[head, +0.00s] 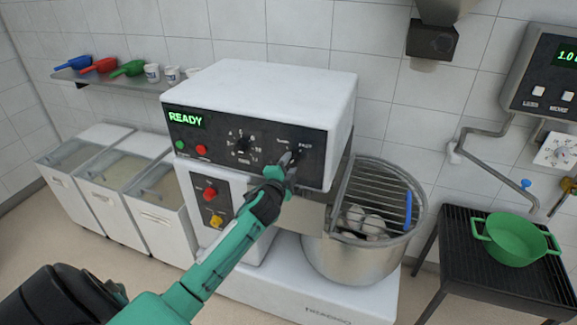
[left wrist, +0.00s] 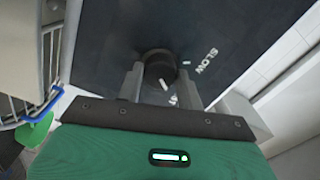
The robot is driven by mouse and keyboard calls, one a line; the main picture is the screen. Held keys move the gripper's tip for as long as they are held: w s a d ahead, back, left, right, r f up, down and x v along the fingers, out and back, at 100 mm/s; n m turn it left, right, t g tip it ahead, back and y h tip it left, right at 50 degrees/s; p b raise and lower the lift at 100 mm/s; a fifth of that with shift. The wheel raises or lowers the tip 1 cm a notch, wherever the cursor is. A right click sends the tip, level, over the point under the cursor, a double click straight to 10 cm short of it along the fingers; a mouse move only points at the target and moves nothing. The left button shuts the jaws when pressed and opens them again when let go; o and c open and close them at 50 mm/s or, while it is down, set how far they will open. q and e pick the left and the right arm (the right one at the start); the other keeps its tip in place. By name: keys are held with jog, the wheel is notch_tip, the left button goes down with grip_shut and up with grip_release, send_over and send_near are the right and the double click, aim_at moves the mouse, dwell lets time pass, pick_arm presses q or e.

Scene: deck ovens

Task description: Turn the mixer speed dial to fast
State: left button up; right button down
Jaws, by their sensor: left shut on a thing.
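The mixer (head: 270,88) is a white machine with a black control panel and a lit READY display (head: 187,118). Its speed dial is a small black knob at the right end of the panel, below two small labels. My left gripper (head: 291,161) is shut on the dial, which shows in the left wrist view (left wrist: 160,66) between the two fingers. The other label is too small to read surely. My right gripper is out of view.
A numbered knob (head: 243,144) and green, red and yellow buttons are left of the dial. The steel bowl (head: 355,263) with a wire guard (head: 378,190) is at right. A green pot (head: 515,241) stands on a black rack; bins (head: 104,178) line the left.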

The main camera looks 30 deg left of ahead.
pick_arm(q)
jog(key=o, duration=1)
jog(key=shift+s+d+f, duration=0.1)
jog(key=shift+s, duration=0.25)
jog(key=b+v, duration=0.4)
jog(key=v, duration=0.9)
